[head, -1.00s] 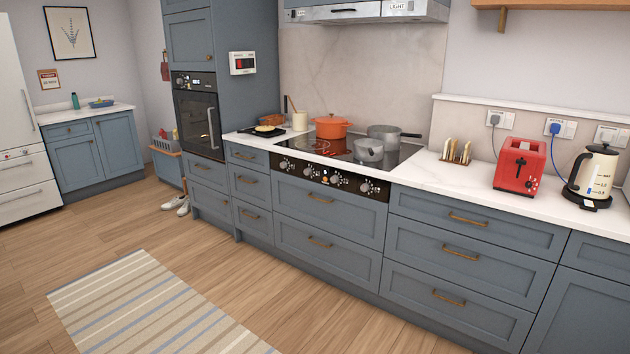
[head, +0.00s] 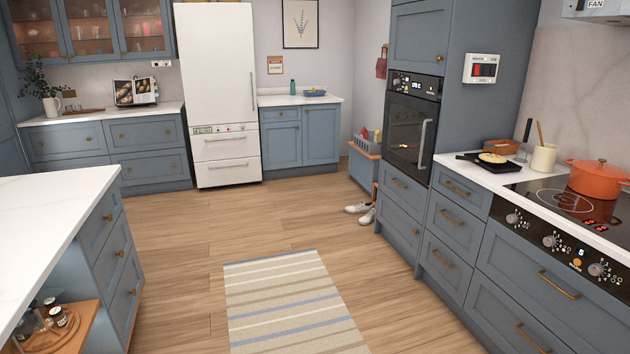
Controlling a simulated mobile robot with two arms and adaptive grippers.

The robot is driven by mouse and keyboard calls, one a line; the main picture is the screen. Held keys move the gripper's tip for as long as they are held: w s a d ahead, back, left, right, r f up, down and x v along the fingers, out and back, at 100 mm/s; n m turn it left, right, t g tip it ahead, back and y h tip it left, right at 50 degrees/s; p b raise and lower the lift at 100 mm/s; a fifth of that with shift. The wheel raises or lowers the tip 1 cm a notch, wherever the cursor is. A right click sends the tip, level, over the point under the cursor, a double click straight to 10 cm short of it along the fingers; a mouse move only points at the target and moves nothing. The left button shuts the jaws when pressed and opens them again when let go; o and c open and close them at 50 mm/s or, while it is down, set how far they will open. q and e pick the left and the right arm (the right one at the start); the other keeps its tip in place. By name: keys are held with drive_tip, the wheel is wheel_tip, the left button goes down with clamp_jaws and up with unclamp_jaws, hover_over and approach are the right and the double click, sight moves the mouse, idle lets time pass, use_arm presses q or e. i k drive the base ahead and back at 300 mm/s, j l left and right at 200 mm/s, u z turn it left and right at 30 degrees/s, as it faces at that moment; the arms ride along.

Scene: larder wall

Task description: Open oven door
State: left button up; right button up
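The wall oven (head: 411,123) is built into the tall blue cabinet right of the middle in the head view. Its black glass door (head: 405,130) is shut, and a light glows inside. A long metal handle (head: 422,143) runs upright along the door's right side. A control panel with a lit display (head: 415,86) sits above the door. Neither of my grippers is in view.
A striped rug (head: 290,300) lies on the open wooden floor. White shoes (head: 362,210) lie below and left of the oven. An island (head: 70,225) stands at the left, and drawers with a hob (head: 570,203) run along the right.

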sight(406, 117)
drive_tip(key=i+z, duration=0.2)
drive_tip(key=i, duration=0.35)
drive_tip(key=i+z, duration=0.25)
drive_tip(key=i, duration=0.35)
drive_tip(key=i+j+z, duration=0.2)
drive_tip(key=i, duration=0.35)
